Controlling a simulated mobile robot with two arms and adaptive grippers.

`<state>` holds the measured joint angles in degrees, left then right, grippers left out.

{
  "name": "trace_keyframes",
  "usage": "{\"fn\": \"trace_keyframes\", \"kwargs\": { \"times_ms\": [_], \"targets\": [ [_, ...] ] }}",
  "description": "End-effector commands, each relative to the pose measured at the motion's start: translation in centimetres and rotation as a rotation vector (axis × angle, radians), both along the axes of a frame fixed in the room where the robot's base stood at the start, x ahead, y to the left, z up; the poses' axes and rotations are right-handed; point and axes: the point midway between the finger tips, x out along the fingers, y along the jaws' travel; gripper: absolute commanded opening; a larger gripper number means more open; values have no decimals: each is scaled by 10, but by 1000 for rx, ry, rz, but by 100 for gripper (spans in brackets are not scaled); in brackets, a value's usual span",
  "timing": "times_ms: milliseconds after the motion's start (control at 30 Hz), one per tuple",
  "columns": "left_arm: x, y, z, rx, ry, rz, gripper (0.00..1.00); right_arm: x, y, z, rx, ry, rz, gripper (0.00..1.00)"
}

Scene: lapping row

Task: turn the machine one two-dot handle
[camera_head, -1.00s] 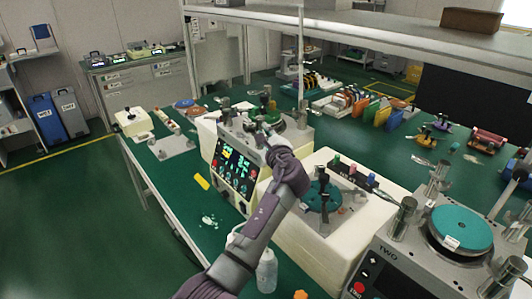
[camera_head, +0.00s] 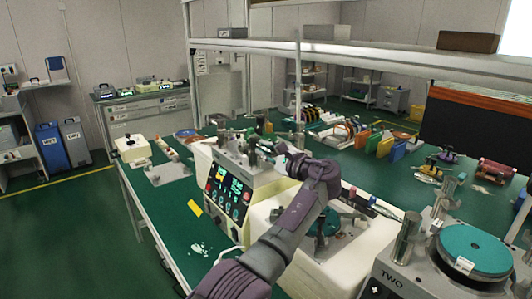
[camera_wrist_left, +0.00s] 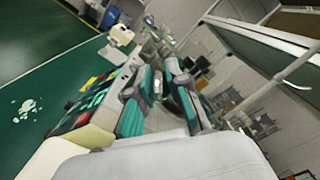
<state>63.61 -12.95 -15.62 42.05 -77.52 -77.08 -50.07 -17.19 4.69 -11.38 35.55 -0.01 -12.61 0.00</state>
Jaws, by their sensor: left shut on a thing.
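Machine one (camera_head: 228,190) is the pale unit with a dark, lit control panel at the centre of the head view, with metal posts and knobs on its top. My left gripper (camera_head: 277,156) reaches in over its top from the right. In the left wrist view my left gripper (camera_wrist_left: 160,92) has its teal-padded fingers closed around a small part between them, apparently a handle on the machine. That part is mostly hidden by the fingers, and I cannot make out its dots. My right gripper is in neither view.
Machine two (camera_head: 462,250), with a teal disc on top, stands at the lower right. A yellow tag (camera_head: 195,208) lies on the green bench. A shelf rail (camera_head: 360,46) crosses above the bench.

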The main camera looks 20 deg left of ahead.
Motion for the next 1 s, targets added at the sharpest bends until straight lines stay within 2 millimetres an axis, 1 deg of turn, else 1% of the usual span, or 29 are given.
{"fn": "trace_keyframes", "kwargs": {
  "times_ms": [233, 267, 300, 400, 733, 867, 1000],
  "targets": [
    [0, 0, 0, 0, 1, 1, 0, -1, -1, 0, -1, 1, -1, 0],
    [0, 0, 0, 0, 1, 1, 21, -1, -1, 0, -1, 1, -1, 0],
    [0, 0, 0, 1, 1, 1, 28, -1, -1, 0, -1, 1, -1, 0],
    [0, 1, 0, 1, 1, 1, 42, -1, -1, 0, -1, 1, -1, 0],
    [-2, -2, 0, 1, 0, -1, 42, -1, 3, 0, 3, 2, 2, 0],
    [-10, -16, -1, -1, 0, -3, 42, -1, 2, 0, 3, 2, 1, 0],
    [-24, -36, -1, 0, 1, -3, 42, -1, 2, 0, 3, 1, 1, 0]
  ]
}}
